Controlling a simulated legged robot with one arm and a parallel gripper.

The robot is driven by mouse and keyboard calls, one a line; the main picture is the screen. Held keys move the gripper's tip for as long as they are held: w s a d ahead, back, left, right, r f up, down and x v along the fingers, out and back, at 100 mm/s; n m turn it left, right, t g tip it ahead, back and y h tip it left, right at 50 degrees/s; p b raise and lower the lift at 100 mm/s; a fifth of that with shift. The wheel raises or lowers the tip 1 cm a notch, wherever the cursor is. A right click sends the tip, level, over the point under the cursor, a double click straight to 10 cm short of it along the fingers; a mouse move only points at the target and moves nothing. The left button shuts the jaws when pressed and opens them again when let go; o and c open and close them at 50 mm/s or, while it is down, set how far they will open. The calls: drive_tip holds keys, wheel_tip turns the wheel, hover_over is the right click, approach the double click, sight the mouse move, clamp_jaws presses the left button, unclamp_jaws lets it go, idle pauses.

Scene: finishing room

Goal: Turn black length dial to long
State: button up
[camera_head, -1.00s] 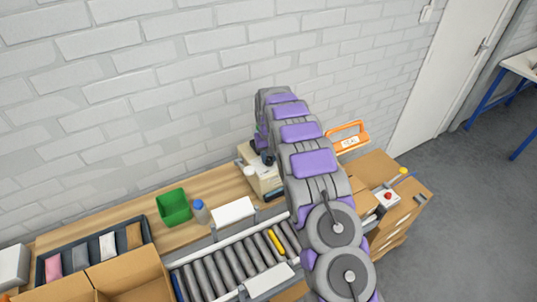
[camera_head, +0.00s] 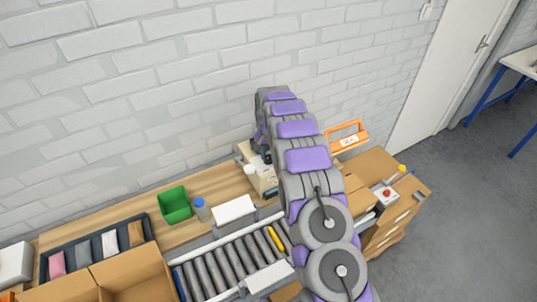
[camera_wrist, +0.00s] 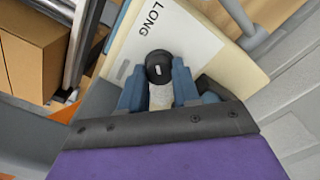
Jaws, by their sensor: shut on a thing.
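The black length dial (camera_wrist: 158,62) is a round knob with a short white mark, on the cream face of a dispenser (camera_wrist: 240,60). The word LONG is printed on a white label (camera_wrist: 178,32) just above the dial in the wrist view. My gripper (camera_wrist: 158,75) has its blue fingers on both sides of the dial and is shut on it. In the head view the cream dispenser (camera_head: 266,181) stands on the bench, partly behind my arm, which hides the dial and fingertips.
A green bin (camera_head: 175,205), a blue-capped bottle (camera_head: 201,210) and a white box (camera_head: 234,210) stand left of the dispenser. A roller conveyor (camera_head: 225,262) runs in front.

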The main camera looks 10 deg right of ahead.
sight(268, 156)
drive_tip(key=shift+w+r, duration=0.1)
drive_tip(key=shift+w, duration=0.05)
drive_tip(key=o, duration=1.1)
drive_tip(key=shift+a, duration=0.1)
drive_tip(key=shift+c, duration=0.2)
wheel_tip(268, 156, up, 17)
drive_tip(key=shift+p, duration=0.4)
drive_tip(key=shift+r, duration=0.1)
